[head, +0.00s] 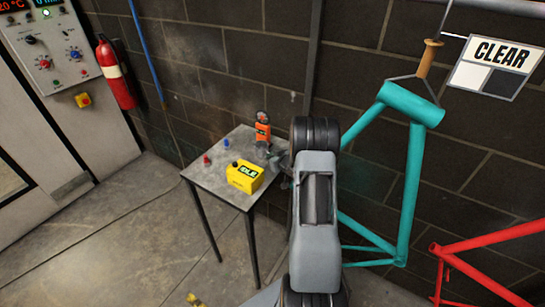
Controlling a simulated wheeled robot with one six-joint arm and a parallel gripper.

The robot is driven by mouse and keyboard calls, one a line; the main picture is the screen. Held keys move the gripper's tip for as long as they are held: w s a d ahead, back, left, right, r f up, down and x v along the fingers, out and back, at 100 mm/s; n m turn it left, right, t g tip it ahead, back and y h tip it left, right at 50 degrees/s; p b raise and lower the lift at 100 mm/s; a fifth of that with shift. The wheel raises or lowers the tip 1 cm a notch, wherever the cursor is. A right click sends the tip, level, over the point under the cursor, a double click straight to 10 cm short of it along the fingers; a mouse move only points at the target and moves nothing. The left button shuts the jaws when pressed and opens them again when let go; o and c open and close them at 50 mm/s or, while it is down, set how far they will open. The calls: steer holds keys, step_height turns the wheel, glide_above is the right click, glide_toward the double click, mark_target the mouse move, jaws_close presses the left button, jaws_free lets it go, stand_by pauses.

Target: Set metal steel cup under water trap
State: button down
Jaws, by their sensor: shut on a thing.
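My gripper (279,163) shows only in part, as grey metal at the right back of the small table (209,178), mostly hidden behind my arm. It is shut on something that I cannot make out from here. An orange device (263,132) with a round top stands upright right beside the gripper; I cannot tell whether they touch. I cannot pick out a steel cup or a water trap for certain; my arm covers part of the view.
The table also holds a yellow box (244,178) and small red (207,160) and blue (226,144) items. A teal frame (412,180) hangs at right, a red frame (480,245) beyond. A fire extinguisher (115,75) and blue pipe (148,50) are on the left. Floor at left is mostly clear.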

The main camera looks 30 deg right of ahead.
steer(key=shift+f, duration=0.15)
steer(key=shift+f+b, duration=0.15)
steer(key=shift+b, duration=0.15)
steer(key=c, duration=1.3)
jaws_free()
